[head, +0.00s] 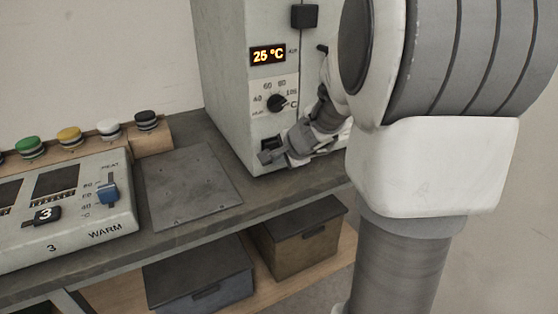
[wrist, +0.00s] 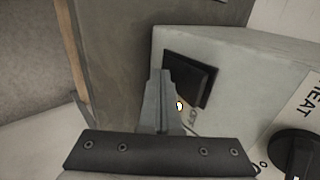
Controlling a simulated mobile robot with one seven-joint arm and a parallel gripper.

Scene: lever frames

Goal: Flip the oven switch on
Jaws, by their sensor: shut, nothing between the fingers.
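The oven (head: 228,75) is a pale grey box with a lit display reading 25 °C. Its switch (head: 271,143) is a small black rocker low on the front face, below the dial. In the wrist view the switch (wrist: 195,75) is a dark square with a raised plate. My gripper (head: 265,157) is shut and empty, with its tips at the switch. In the wrist view the shut fingers (wrist: 160,76) overlap the switch's left edge. I cannot tell whether they touch it or which way the rocker is tilted. Writing beside the switch is partly hidden.
A black dial (head: 277,102) sits above the switch. A metal plate (head: 190,187) lies on the bench left of the oven. A WARM panel (head: 75,215) with a blue slider and several coloured buttons stand farther left. Lidded boxes (head: 200,284) sit on the lower shelf.

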